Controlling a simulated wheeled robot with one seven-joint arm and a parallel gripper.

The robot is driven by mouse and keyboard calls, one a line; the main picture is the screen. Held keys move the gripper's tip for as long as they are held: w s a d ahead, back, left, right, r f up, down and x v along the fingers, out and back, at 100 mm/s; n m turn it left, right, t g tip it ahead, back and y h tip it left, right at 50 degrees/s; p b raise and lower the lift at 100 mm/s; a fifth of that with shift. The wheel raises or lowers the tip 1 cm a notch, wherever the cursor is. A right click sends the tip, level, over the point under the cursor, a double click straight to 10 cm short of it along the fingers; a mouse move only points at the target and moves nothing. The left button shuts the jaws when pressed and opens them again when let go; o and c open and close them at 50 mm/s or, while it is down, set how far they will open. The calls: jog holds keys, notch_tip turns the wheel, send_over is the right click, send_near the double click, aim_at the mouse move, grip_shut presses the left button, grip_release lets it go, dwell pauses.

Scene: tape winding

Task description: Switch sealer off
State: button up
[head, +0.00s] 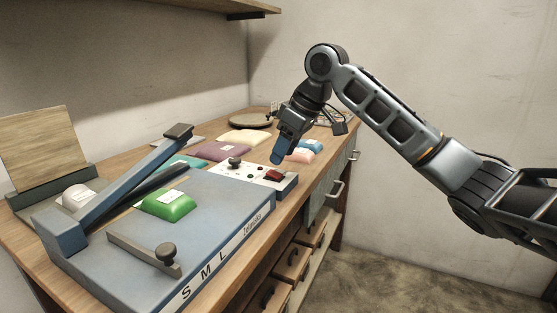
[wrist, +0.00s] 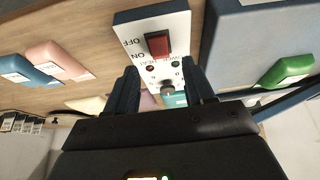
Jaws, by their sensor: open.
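The sealer (head: 215,215) is a large blue-grey machine on the workbench, with its long lever arm (head: 125,180) raised at a slant. Its white control panel (head: 250,172) carries a red rocker switch (head: 273,175) and a dark knob (head: 234,162). In the wrist view the red switch (wrist: 158,44) sits beside the OFF and ON labels on the panel (wrist: 135,22). I cannot tell which way it is tipped. My gripper (head: 277,157) is just above and behind the panel. In the wrist view its two fingers (wrist: 161,80) are apart with nothing held between them.
A green packet (head: 168,205) lies on the sealer. Several coloured packets, including a purple one (head: 222,149) and a blue one (head: 310,145), lie on the bench behind the panel. A wooden board (head: 45,145) stands at the left. A shelf (head: 210,7) hangs above.

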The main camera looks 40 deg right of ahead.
jog(key=shift+v, duration=1.25)
